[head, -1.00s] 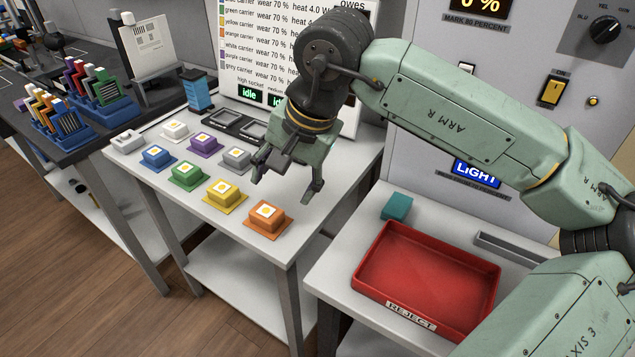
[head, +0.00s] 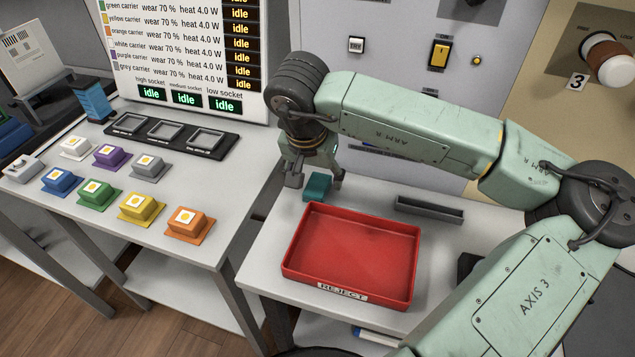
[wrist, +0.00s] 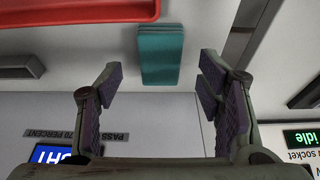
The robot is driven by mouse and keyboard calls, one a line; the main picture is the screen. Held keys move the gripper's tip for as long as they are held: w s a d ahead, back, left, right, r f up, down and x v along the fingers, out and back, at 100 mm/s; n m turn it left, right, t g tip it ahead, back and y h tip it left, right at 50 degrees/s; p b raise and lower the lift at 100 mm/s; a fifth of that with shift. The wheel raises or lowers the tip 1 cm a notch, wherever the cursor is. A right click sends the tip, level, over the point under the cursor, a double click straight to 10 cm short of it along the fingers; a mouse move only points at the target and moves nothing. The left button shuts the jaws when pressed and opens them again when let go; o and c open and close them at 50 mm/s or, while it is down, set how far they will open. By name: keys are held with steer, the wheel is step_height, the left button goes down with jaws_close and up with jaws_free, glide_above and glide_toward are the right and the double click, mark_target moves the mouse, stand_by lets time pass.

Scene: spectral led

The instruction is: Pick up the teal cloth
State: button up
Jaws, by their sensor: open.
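The teal cloth (head: 317,187) is a small folded block on the white table, just behind the back left corner of the red reject tray (head: 350,288). It also shows in the wrist view (wrist: 160,55), ahead of the fingers and between their lines. My gripper (head: 315,180) is at the cloth in the head view, with a finger on either side of it in the picture. In the wrist view my gripper (wrist: 160,95) is open and empty, its two fingers well apart. I cannot tell the exact height of the fingertips over the cloth.
A grey narrow tray (head: 428,209) lies behind the red tray. The left table (head: 130,222) holds several coloured carriers and a black three-socket strip (head: 172,135). An upright panel with switches stands close behind the cloth.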

mark_target(318, 188)
steer(key=shift+x, duration=1.2)
steer(key=c, duration=0.9)
